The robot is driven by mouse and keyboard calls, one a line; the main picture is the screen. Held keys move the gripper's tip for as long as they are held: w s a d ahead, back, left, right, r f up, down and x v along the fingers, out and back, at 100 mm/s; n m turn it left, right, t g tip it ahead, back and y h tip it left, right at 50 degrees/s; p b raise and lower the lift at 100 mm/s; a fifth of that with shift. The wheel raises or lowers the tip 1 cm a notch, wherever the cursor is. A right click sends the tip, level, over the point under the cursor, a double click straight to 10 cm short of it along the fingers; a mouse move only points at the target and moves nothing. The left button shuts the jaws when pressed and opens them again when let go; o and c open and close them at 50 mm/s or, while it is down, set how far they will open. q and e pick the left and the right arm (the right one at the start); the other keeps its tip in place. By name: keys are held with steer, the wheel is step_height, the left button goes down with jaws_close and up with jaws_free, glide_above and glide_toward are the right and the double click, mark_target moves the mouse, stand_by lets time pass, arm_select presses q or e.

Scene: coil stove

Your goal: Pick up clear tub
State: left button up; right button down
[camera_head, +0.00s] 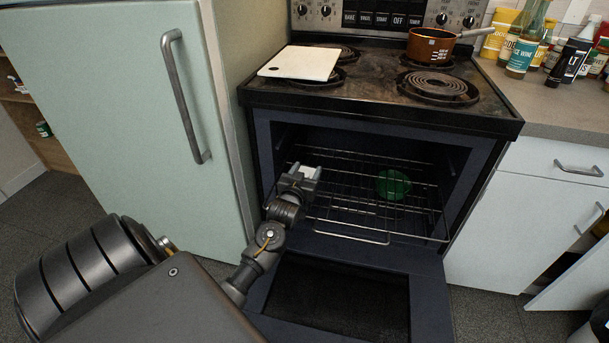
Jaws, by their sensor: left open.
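My left arm reaches from the lower left to the open oven. Its gripper (304,175) is open at the front left of the wire rack (345,238). A small whitish patch shows at its fingertips; I cannot tell whether it is part of the gripper or a tub. A round green, see-through-looking thing (393,184) sits on the rack, right of the gripper and apart from it. I cannot tell whether this is the clear tub, and no other tub is plain to see. My right gripper is not in view.
The oven door (340,300) hangs open below the rack. A pale green fridge (110,110) stands close on the left. On the stove are a white board (300,63) and a copper pot (431,44). Bottles (525,50) crowd the right counter. A lower right cabinet door (575,272) stands ajar.

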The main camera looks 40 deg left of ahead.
arm_select(q)
steer(key=shift+c, duration=0.4)
jaws_close()
steer(key=shift+r, duration=0.1)
